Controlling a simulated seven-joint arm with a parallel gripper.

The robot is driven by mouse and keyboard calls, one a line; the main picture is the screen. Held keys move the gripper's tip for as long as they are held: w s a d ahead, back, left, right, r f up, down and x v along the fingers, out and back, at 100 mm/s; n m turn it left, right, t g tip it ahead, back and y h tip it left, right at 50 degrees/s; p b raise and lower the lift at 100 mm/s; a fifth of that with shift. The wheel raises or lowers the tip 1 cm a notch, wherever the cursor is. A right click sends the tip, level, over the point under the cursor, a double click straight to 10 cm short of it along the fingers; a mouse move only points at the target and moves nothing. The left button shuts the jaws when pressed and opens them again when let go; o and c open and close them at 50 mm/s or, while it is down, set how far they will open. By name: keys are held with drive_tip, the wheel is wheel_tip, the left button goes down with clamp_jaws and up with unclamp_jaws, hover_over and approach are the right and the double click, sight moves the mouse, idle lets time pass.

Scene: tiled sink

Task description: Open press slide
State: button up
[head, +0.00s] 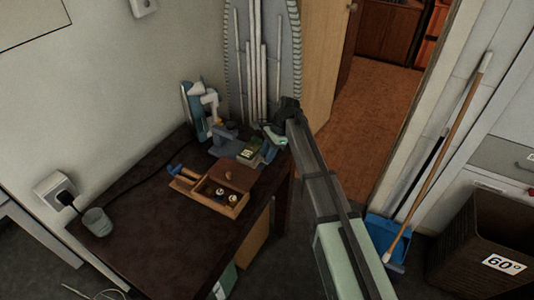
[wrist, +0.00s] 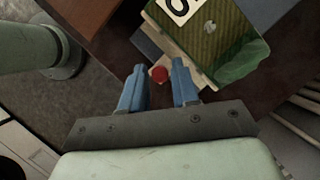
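My gripper (wrist: 159,88) is open, with its two blue fingers spread apart. A small round red knob (wrist: 159,74) shows between the fingertips in the wrist view, with gaps on both sides. A pale strip (wrist: 182,62) runs beside the knob, partly under a green patterned box (wrist: 205,42). In the head view my gripper (head: 272,138) is over the right back part of the dark table, beside the green box (head: 249,152) and a blue-grey device (head: 228,137), which may be the press. I cannot tell which part is the slide; my gripper hides some of that area.
On the dark table (head: 140,229) stand an open wooden box (head: 209,202) with small items, a grey cup (head: 97,222) and a blue and white upright device (head: 200,108). An ironing board (head: 263,50) leans behind. The table's front left is clear.

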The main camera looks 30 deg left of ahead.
drive_tip(key=shift+r, duration=0.1)
drive_tip(key=v, duration=1.3)
drive_tip(key=shift+r, duration=0.35)
